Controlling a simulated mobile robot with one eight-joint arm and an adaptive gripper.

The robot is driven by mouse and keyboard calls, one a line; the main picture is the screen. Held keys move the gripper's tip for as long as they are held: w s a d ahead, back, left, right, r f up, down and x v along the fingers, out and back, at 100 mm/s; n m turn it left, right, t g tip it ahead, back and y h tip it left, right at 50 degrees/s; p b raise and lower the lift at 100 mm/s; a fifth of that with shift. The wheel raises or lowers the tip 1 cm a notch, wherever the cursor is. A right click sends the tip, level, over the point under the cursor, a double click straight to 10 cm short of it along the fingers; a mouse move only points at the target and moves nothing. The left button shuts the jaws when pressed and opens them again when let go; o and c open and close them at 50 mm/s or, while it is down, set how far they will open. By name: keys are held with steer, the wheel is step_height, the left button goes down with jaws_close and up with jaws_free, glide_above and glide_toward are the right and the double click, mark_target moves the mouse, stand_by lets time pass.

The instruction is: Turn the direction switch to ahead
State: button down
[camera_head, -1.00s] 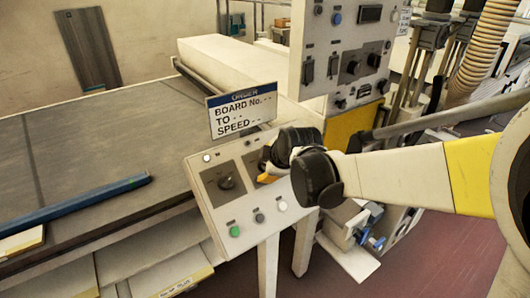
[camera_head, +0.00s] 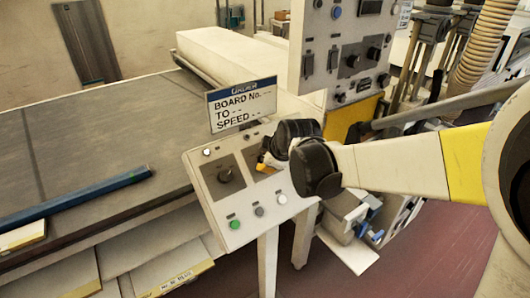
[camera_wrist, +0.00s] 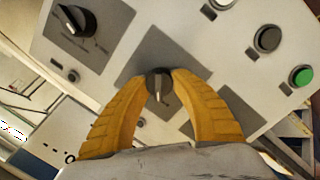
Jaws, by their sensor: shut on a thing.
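The sloping console (camera_head: 205,189) carries rotary switches and push buttons. In the wrist view my gripper (camera_wrist: 160,82) has its two yellow fingers closed on the sides of a small black rotary switch (camera_wrist: 158,88). Its pale pointer line points down in that picture. The switch sits on a dark grey plate; its markings are unreadable, so I cannot tell its position name. In the head view my gripper (camera_head: 266,164) reaches the console from the right and hides this switch. Another black rotary switch (camera_head: 226,175) stands to its left, apart from the fingers.
An order sign (camera_head: 243,104) stands behind the console. A green button (camera_head: 235,224), a dark button (camera_head: 258,211) and a white button (camera_head: 282,199) line its front. In the wrist view a larger black knob (camera_wrist: 75,20) is at upper left. A control cabinet (camera_head: 312,55) stands behind.

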steer(key=m+p, duration=0.1)
steer(key=m, duration=0.3)
steer(key=shift+g, duration=0.3)
steer(key=m, duration=0.3)
steer(key=shift+w+m+g+p, duration=0.1)
steer(key=shift+m+g+p, duration=0.2)
steer(key=shift+m+p, duration=0.1)
steer(key=m, duration=0.4)
steer(key=shift+g+y, duration=0.3)
steer(key=shift+y, duration=0.1)
steer(key=shift+d+m+p, duration=0.1)
steer(key=shift+m+p, duration=0.25)
steer(key=shift+m, duration=1.45)
steer(key=shift+w+r, duration=0.1)
steer(key=c, duration=1)
jaws_free()
